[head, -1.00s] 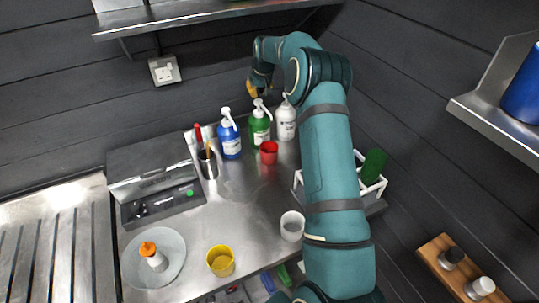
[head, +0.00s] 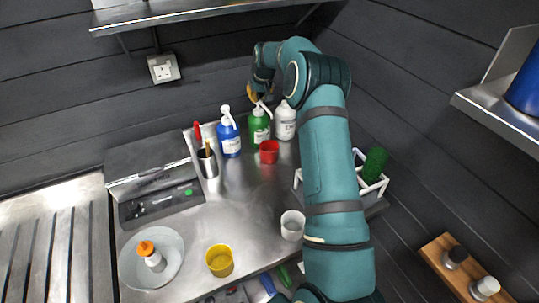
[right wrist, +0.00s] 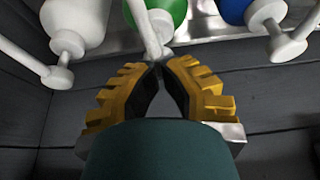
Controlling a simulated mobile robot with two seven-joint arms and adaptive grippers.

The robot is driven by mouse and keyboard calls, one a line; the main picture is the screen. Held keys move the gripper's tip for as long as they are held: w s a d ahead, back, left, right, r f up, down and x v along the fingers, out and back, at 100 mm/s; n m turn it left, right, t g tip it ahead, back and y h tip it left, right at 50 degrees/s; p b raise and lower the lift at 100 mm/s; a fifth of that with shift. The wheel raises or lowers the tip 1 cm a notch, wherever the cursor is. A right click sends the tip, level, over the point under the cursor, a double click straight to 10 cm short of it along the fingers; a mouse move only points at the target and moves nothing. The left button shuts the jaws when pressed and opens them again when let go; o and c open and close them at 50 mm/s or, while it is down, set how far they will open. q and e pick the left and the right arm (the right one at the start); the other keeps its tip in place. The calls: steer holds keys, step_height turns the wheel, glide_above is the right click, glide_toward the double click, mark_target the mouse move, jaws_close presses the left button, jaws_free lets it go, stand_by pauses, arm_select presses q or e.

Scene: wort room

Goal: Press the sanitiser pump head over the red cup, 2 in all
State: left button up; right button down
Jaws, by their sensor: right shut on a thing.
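The green pump bottle (head: 259,128) stands upright at the back of the steel counter, with a white pump head (head: 263,107). The red cup (head: 268,153) stands upright just in front of it. My right gripper (head: 254,97) is at the green bottle's pump head. In the right wrist view, the yellow fingertips (right wrist: 160,68) are closed together at the end of the white pump head (right wrist: 150,38), with the green bottle (right wrist: 168,12) beyond. Whether liquid is in the red cup cannot be told. My left gripper is not in view.
A blue pump bottle (head: 229,138) stands left of the green one, a white bottle (head: 285,124) right. A utensil pot (head: 207,165), yellow cup (head: 219,262), white cup (head: 292,226) and scale (head: 160,205) share the counter. A rack with a green brush (head: 375,163) stands right of my arm.

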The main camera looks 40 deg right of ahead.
steer(key=shift+s+f+b, duration=0.15)
steer(key=shift+f+b, duration=0.45)
steer(key=shift+f, duration=0.6)
steer(key=shift+r, duration=0.15)
steer(key=shift+r+p, duration=0.75)
steer(key=shift+r, duration=0.15)
steer(key=shift+r+p, duration=0.95)
steer(key=shift+r, duration=0.55)
